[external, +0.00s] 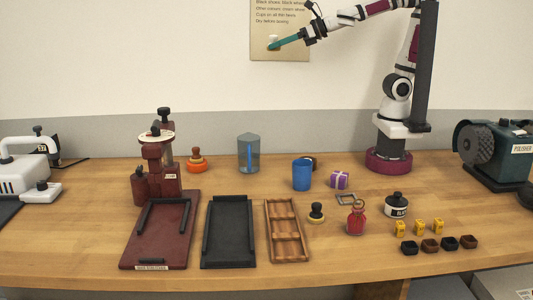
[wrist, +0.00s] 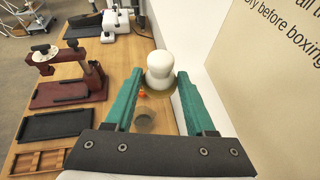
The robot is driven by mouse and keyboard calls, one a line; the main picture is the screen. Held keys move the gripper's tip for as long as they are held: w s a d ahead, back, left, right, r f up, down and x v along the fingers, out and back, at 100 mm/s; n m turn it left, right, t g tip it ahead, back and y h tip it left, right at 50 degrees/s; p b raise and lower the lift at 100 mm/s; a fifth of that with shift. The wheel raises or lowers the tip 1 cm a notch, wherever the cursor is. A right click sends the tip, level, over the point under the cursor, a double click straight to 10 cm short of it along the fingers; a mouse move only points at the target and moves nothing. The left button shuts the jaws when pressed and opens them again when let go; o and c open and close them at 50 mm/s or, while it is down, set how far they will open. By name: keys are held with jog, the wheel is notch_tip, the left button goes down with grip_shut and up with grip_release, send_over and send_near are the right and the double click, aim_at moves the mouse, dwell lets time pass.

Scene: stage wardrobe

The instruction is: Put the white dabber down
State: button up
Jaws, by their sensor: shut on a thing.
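The white dabber (wrist: 160,66) is between the teal fingertips of my gripper (wrist: 160,82) in the wrist view. It has a rounded white knob and a wider olive-brown base. My gripper is shut on it. In the external view my gripper (external: 271,46) is high above the table, in front of the wall notice, with the small pale dabber at its tips. The dabber's underside is hidden.
A wooden divided tray (external: 287,258), a black tray (external: 228,262) and a dark red press (external: 125,258) stand left of centre. A clear container (external: 243,152), blue cup (external: 302,175), red bottle (external: 356,219) and black-lidded jar (external: 396,206) stand nearby. A polisher (external: 485,160) is at right.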

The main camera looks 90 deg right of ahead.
jog(key=w+a+f+n+g+y, duration=0.3)
jog(key=w+a+f+n+y, duration=0.1)
jog(key=a+f+n+y, duration=0.65)
jog(key=n+g+y, duration=0.6)
jog(key=n+g, duration=0.6)
jog(key=g, duration=0.1)
send_over(319, 232)
notch_tip(319, 232, down, 24)
jog(key=shift+f, duration=0.1)
notch_tip(319, 232, down, 4)
jog(key=shift+a+r, duration=0.1)
